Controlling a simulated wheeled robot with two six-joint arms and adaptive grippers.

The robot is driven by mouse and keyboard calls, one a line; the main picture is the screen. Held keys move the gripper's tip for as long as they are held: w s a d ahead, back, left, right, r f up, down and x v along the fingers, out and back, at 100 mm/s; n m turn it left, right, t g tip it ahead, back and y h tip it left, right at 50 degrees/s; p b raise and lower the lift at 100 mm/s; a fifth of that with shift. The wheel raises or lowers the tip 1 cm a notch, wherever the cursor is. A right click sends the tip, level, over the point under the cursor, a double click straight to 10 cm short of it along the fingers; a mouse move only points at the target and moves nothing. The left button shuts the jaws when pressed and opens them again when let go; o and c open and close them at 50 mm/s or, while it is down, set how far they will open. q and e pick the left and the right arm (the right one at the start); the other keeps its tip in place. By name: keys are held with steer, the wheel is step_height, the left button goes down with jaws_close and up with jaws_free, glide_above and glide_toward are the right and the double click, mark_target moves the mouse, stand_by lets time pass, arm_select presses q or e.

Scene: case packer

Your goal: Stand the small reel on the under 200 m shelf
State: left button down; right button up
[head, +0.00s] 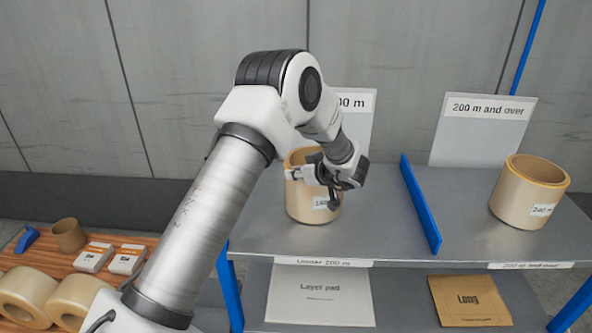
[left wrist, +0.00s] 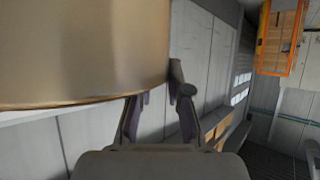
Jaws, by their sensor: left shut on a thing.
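I cannot tell whether the reel's base touches the shelf. In the left wrist view the reel (left wrist: 85,50) fills the upper left, by the fingers (left wrist: 160,105). My right gripper is not in view.
A blue divider (head: 421,205) splits the shelf. A larger reel (head: 515,200) labelled 200 m stands right of it. Signs stand behind both parts. A layer pad (head: 318,298) and a brown envelope (head: 468,302) lie below. A wooden table (head: 35,262) with several rolls is at left.

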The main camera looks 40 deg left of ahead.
arm_select(q)
steer(key=c, duration=1.1)
jaws_free()
steer(key=shift+s+d, duration=0.15)
steer(key=shift+r, duration=0.1)
steer(key=shift+d+r+b, duration=0.1)
steer(key=shift+d+b, duration=0.2)
steer(key=b+v, duration=0.3)
steer(key=v, duration=0.8)
steer(key=shift+d+r+b, duration=0.1)
steer(key=shift+r+b, duration=0.1)
steer(key=shift+b, duration=0.1)
